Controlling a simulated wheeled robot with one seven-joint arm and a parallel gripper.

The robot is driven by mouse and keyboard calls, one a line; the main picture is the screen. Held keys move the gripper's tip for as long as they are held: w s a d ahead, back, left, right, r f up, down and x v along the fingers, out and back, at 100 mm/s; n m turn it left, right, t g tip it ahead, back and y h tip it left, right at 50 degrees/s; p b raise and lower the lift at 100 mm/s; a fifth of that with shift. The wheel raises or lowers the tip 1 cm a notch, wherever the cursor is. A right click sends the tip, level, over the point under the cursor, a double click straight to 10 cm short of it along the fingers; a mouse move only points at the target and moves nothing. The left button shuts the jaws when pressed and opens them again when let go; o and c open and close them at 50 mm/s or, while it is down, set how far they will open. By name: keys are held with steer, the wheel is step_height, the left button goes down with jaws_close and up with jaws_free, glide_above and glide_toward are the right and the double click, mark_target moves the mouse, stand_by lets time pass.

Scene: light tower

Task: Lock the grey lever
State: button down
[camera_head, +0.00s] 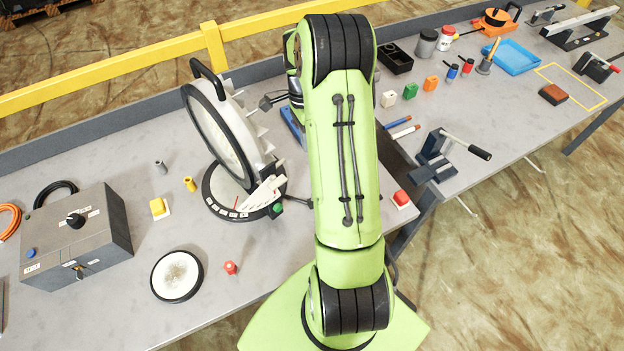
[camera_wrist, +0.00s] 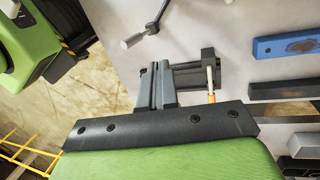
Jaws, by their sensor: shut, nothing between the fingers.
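A grey metal lever (camera_wrist: 140,38) with a thick rounded end shows near the top of the wrist view. It lies beyond my fingertips and apart from them. My gripper (camera_wrist: 157,66) points up the wrist view, its two grey fingers close together and empty. A dark bracket (camera_wrist: 206,58) with a pale, orange-ended rod stands just right of the fingers. In the head view my arm hides the gripper. A grey clamp (camera_head: 432,165) with a silver, black-gripped lever (camera_head: 466,145) stands right of my arm; I cannot tell whether it is the lever in the wrist view.
A round framed disc (camera_head: 222,135) stands left of my arm, near a grey control box (camera_head: 75,240). A red button (camera_head: 401,198) sits near the front edge. Blue (camera_wrist: 285,45) and dark (camera_wrist: 285,90) bars lie right of my fingers.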

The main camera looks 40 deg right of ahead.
steer(key=s+a+f, duration=0.1)
steer(key=f, duration=0.2)
steer(key=s+a+f, duration=0.1)
steer(key=s+f, duration=0.1)
steer(key=f, duration=0.1)
steer(key=s+a+f, duration=0.1)
steer(key=s+f, duration=0.1)
steer(key=f, duration=0.1)
steer(key=shift+f, duration=0.25)
